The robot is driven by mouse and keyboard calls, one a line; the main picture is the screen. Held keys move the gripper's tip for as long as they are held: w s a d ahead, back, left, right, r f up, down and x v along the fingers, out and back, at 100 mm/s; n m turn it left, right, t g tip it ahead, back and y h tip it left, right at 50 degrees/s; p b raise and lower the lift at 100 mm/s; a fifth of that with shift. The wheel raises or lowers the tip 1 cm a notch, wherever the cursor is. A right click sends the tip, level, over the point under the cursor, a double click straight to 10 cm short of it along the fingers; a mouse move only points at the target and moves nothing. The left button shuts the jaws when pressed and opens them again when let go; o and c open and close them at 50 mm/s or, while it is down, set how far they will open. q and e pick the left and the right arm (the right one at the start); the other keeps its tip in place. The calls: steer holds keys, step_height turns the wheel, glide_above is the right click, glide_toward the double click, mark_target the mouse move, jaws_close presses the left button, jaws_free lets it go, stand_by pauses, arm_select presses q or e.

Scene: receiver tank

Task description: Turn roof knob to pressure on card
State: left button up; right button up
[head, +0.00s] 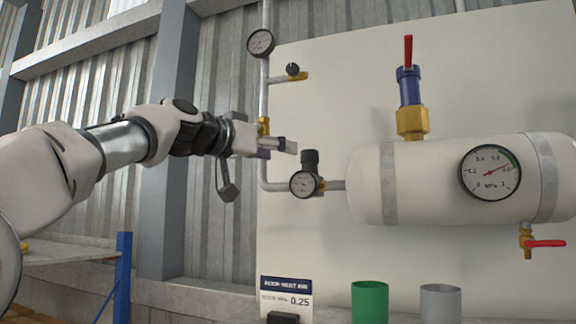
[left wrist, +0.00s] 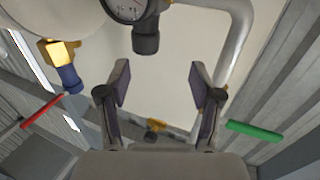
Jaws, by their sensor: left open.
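The regulator's black knob (head: 310,160) stands upright on top of the regulator, beside its small round gauge (head: 303,184), too small to read. In the left wrist view the knob (left wrist: 146,38) appears beyond the gap between the fingertips, apart from them. My left gripper (head: 290,146) is open and empty, just left of and slightly above the knob in the head view; both spread fingers show in the left wrist view (left wrist: 158,80). The card (head: 287,298) below reads 0.25. I see no right gripper.
The white tank (head: 370,185) on the right carries a gauge (head: 490,172), a blue valve with red handle (head: 408,88) and a red drain lever (head: 545,243). A pipe (head: 264,95) rises on the left. A green lever (left wrist: 255,131) shows in the left wrist view. Green (head: 370,302) and grey cups (head: 440,304) stand below.

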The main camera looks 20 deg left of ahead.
mark_target(305, 152)
arm_select(q)
steer(key=p+x, duration=0.2)
steer(key=x, duration=0.2)
steer(key=p+x, duration=0.2)
steer(key=x, duration=0.2)
steer(key=shift+s+d+r+p, duration=0.2)
steer(key=shift+s+d+p, duration=0.1)
steer(key=shift+d, duration=0.1)
steer(key=shift+s+d+r, duration=0.2)
steer(key=shift+s+d, duration=0.25)
steer(key=shift+s, duration=0.05)
steer(key=shift+s+d+r, duration=0.1)
steer(key=shift+s+d, duration=0.05)
steer(key=c, duration=1.1)
steer(key=shift+a, duration=0.35)
steer(key=shift+c, duration=0.3)
steer(key=shift+d+y, duration=0.2)
steer(key=shift+y, duration=0.1)
steer(key=shift+n+t+y, duration=0.3)
steer(key=shift+n+y, duration=0.1)
steer(key=shift+y, duration=0.2)
steer(key=shift+d+n+y+p, duration=0.15)
steer(key=shift+n+y+p, duration=0.4)
steer(key=shift+y, duration=0.35)
steer(key=shift+f, duration=0.25)
arm_select(e)
steer(key=r, duration=0.3)
steer(key=d+r, duration=0.1)
steer(key=r, duration=0.1)
steer(key=shift+s+r, duration=0.2)
